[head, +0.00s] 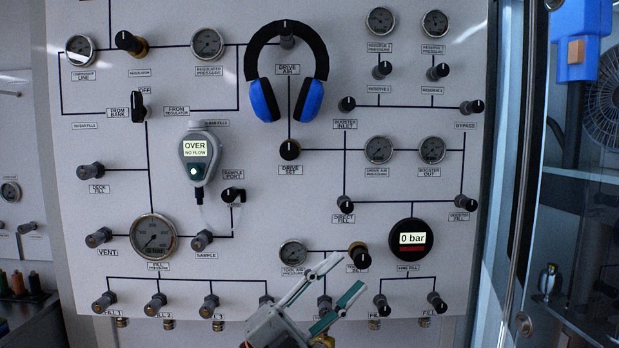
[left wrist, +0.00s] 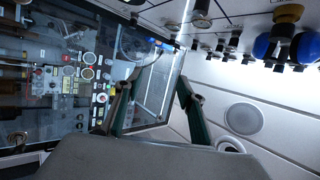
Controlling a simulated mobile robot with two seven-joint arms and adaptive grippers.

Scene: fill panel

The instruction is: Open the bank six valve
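No label reading bank six is legible in either view. The upright panel has a bottom row of valve knobs marked fill (head: 158,301), and my left arm covers some of the middle labels. A from bank knob (head: 138,105) sits at upper left. My left gripper (head: 345,276) is in front of the panel's lower middle, its two green-grey fingers apart with nothing between them. The left wrist view also shows the open fingers (left wrist: 158,80). Whether it touches the panel cannot be told. My right gripper is not in view.
Blue ear defenders (head: 263,98) hang on the panel, and a green-grey analyser (head: 199,155) hangs left of centre with a clear tube. A glass door (head: 513,170) borders the panel at right, with a fan (head: 604,100) beyond. Another gauge panel (head: 15,190) stands at far left.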

